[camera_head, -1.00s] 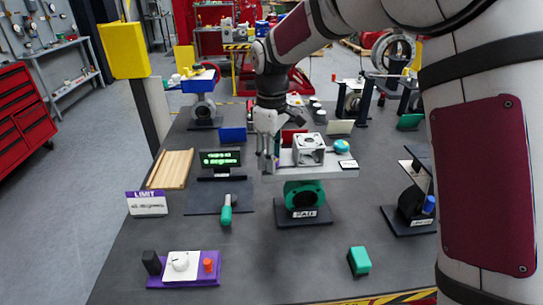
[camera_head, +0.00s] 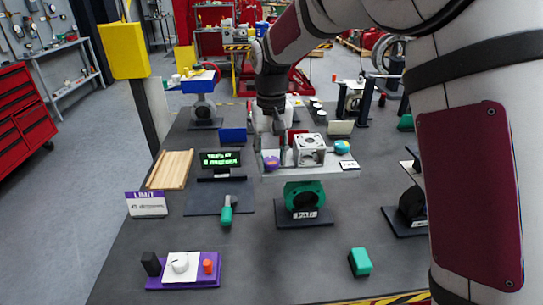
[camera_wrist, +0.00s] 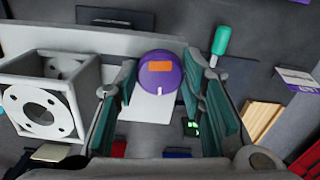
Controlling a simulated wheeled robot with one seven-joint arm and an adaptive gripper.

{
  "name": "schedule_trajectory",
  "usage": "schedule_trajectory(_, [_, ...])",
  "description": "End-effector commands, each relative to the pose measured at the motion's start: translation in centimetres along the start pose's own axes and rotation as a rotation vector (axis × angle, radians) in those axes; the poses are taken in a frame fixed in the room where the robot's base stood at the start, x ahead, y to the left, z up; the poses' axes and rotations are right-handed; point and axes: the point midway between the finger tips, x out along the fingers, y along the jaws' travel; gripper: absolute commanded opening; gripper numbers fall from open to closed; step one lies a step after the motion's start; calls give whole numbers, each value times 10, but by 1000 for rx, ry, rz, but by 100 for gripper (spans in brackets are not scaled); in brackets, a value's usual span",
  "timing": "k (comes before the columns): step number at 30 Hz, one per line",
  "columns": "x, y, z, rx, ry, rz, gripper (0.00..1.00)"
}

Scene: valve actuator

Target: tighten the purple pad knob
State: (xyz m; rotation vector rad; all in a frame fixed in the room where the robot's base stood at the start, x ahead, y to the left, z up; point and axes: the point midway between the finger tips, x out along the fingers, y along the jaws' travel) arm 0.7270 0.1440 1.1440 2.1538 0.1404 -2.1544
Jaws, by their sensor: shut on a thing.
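The purple pad knob (camera_wrist: 158,80) is round with an orange patch and a white mark. It sits at the left end of the pale plate (camera_head: 335,174) on the green-bodied PAD valve (camera_head: 305,195). It also shows in the head view (camera_head: 271,162). My gripper (camera_wrist: 161,82) points down over the knob with one teal-padded finger on each side, and is shut on it. In the head view my gripper (camera_head: 270,152) partly covers the knob. A white open-sided bracket (camera_head: 309,150) stands on the plate beside the knob.
A blue-topped knob (camera_head: 342,147) sits at the plate's right end. A small display (camera_head: 220,160) with unreadable green text stands left of the valve. A green-handled tool (camera_head: 227,212), a LIMIT sign (camera_head: 147,204) and a purple-based panel (camera_head: 184,271) lie nearby. The table front is mostly clear.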

Motion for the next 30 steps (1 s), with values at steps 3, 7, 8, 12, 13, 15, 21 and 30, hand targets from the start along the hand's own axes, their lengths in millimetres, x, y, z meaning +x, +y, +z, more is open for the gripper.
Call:
schedule_trajectory(3, [-1,0,0,56,2,0,9])
schedule_trajectory(7, [-1,-1,0,99,2,0,9])
schedule_trajectory(8, [-1,-1,0,105,2,0,9])
schedule_trajectory(12, [-1,-1,0,129,2,0,9])
schedule_trajectory(13, [-1,-1,0,132,2,0,9])
schedule_trajectory(15, [0,0,0,135,2,0,9])
schedule_trajectory(21, [0,0,0,137,2,-1,9])
schedule_trajectory(30, [0,0,0,136,1,-1,57])
